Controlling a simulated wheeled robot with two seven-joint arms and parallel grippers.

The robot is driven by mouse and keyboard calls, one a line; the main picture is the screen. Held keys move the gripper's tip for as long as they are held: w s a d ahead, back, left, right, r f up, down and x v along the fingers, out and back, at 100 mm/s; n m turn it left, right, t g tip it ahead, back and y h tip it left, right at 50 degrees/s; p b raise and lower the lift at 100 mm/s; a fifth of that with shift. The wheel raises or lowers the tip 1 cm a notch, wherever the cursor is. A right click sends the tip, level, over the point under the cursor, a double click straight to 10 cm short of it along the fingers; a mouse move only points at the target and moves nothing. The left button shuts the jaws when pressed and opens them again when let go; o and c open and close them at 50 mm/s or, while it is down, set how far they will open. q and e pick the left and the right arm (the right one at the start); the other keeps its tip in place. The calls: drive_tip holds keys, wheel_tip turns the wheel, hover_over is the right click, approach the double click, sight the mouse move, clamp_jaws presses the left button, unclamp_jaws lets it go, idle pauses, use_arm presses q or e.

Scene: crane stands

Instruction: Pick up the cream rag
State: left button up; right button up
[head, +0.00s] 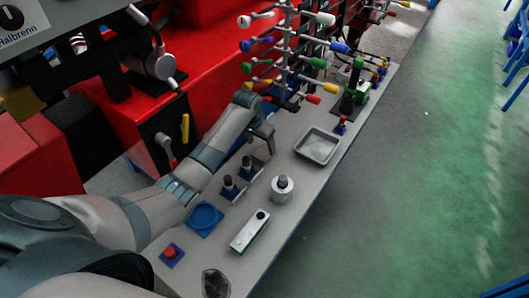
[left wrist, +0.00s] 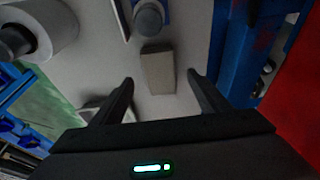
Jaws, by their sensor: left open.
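A small beige block-shaped thing, which I take to be the cream rag (left wrist: 157,70), lies on the grey table in the left wrist view. It looks like a folded, flat-sided pad. My left gripper (left wrist: 161,80) is open, with one finger on each side of the rag's near end and a gap on both sides. In the head view my left gripper (head: 266,143) is low over the table, beyond the dark-capped knobs. There the arm and fingers mostly hide the rag. I cannot tell the exact height of the fingertips above the table. My right gripper is not in view.
A knob on a blue base (left wrist: 150,18) stands close beyond the rag. A white cylinder (head: 282,190) and a metal tray (head: 318,147) are to the right. A rack with coloured prongs (head: 290,50) rises behind. Red machinery (head: 215,80) borders the table's left.

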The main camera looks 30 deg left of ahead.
sight(264, 150)
use_arm(q)
drive_tip(key=shift+w+p+x, duration=0.2)
drive_tip(key=shift+p+x, duration=0.15)
drive_tip(key=shift+x, duration=0.5)
drive_tip(key=shift+w+p+x, duration=0.15)
drive_tip(key=shift+p+x, duration=0.2)
drive_tip(key=shift+x, duration=1.3)
drive_tip(key=shift+c, duration=0.4)
drive_tip(key=c, duration=1.1)
